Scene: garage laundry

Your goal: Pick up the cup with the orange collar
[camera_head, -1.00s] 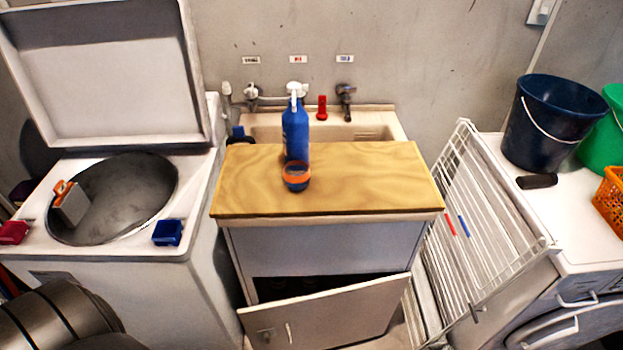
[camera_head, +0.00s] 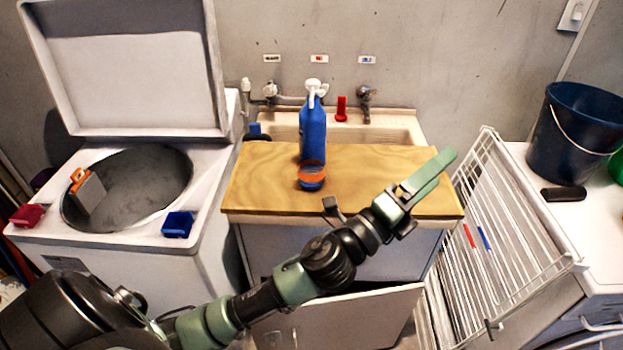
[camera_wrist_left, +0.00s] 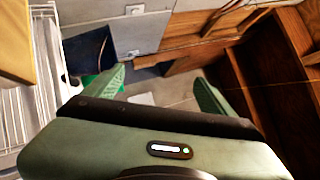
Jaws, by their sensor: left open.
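The cup with the orange collar (camera_head: 311,176) is small and blue with an orange band. It stands upright on the wooden board (camera_head: 262,185), just in front of a blue spray bottle (camera_head: 313,135) with a white head. My left gripper (camera_head: 440,172) is open and empty over the board's right edge, to the right of the cup and apart from it, pointing up and right. In the left wrist view its two green fingers (camera_wrist_left: 158,92) are spread with nothing between them, and the cup is not in that view. My right gripper is not in view.
A top-loading washer (camera_head: 215,200) with raised lid stands left. A white drying rack (camera_head: 490,230) leans right of the cabinet, beside a machine bearing a dark blue bucket (camera_head: 572,135). A cabinet door (camera_head: 350,318) hangs open below. The board's left part is clear.

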